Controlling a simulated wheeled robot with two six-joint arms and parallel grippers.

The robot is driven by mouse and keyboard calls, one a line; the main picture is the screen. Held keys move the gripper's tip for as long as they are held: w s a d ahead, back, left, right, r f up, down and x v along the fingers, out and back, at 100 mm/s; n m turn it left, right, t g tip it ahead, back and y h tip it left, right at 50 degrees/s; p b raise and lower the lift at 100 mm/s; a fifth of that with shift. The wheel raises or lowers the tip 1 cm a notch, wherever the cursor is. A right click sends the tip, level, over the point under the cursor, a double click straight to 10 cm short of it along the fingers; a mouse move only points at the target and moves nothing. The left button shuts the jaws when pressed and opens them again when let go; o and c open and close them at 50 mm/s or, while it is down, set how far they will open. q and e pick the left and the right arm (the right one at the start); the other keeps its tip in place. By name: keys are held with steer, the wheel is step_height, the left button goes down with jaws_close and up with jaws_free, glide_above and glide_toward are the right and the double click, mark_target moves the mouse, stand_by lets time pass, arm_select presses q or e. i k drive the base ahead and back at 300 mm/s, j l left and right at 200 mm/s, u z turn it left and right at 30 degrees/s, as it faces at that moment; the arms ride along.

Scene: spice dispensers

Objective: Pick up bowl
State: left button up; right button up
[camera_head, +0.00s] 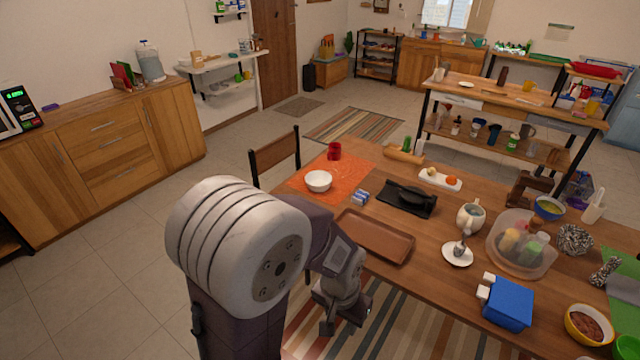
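A white bowl (318,181) stands upright on an orange placemat (350,172) at the far left end of the wooden table. A blue and yellow bowl (548,208) stands at the table's right, and a yellow-rimmed bowl with brown contents (588,325) stands at the near right. My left gripper (346,318) hangs low beside the table's near edge, over the striped rug, well apart from every bowl. Its fingers look spread, with nothing seen between them. My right gripper is not in view.
A brown tray (374,236) and a black tray (406,198) lie near the white bowl. A red cup (334,151) stands behind it. A chair (275,157) stands at the table's left end. The right side is crowded, with a clear plastic container (521,243) and a blue box (508,303).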

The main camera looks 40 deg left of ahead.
mark_target(318, 181)
steer(key=i+j+z, duration=0.35)
steer(key=j, duration=0.75)
steer(key=i+j+z, duration=0.1)
steer(key=j+z, duration=0.25)
steer(key=j, duration=0.75)
steer(key=j+z, duration=0.35)
steer(key=j, duration=0.85)
